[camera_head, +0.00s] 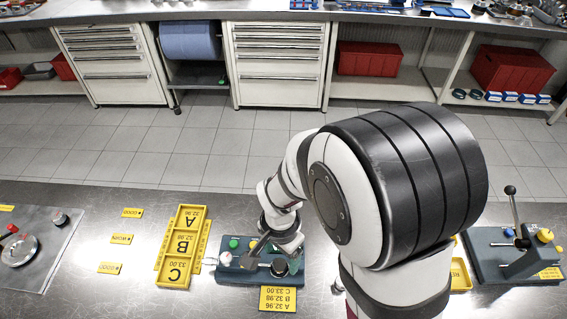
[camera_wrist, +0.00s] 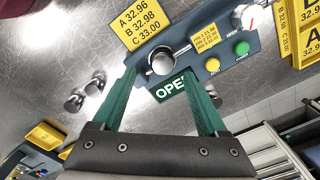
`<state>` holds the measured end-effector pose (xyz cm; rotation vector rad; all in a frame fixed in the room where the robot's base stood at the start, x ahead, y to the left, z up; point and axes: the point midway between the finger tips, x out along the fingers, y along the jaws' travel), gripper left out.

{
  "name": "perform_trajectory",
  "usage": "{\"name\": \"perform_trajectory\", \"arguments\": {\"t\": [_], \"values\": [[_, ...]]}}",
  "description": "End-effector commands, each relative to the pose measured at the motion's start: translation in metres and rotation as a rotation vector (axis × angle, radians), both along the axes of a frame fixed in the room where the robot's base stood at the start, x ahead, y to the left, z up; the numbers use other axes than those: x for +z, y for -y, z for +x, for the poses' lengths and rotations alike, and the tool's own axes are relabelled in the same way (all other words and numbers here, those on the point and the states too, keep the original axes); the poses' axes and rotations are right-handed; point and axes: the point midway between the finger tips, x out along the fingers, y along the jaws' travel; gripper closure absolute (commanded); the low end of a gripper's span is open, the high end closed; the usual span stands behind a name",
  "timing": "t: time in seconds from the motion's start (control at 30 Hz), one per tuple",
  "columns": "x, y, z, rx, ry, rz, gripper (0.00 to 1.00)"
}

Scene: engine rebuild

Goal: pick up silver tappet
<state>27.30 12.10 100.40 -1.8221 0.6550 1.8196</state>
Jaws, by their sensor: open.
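My gripper (camera_wrist: 160,75) is open, with its two green fingers spread on either side of a round silver piece (camera_wrist: 162,60) with a dark centre, seated in the blue-grey measuring fixture (camera_wrist: 213,62). I cannot tell if this piece is a tappet or part of the fixture. The fingers appear apart from it. Two small silver tappets (camera_wrist: 75,100) (camera_wrist: 97,82) lie close together on the metal bench, left of the left finger in the wrist view. In the head view, the fixture (camera_head: 232,262) is partly hidden under my wrist.
A yellow A/B/C tray (camera_head: 172,268) stands left of the fixture. A yellow size card (camera_head: 278,298) lies in front. A lever press (camera_head: 515,245) stands at right. A plate with round parts (camera_head: 38,245) is at left. Yellow tags lie on otherwise bare bench.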

Motion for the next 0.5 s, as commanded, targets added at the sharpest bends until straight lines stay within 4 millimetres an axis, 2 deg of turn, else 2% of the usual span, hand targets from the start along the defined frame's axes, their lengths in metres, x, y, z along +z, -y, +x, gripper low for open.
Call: {"name": "perform_trajectory", "arguments": {"t": [0.1, 0.2, 0.47, 0.5], "values": [[-0.026, -0.004, 0.001, 0.001, -0.007, -0.003, 0.24], [-0.041, -0.004, 0.001, -0.001, -0.005, -0.002, 0.24], [-0.046, -0.004, 0.002, 0.0, -0.001, 0.0, 0.24], [-0.046, -0.004, 0.002, 0.0, -0.001, 0.0, 0.31]]}}
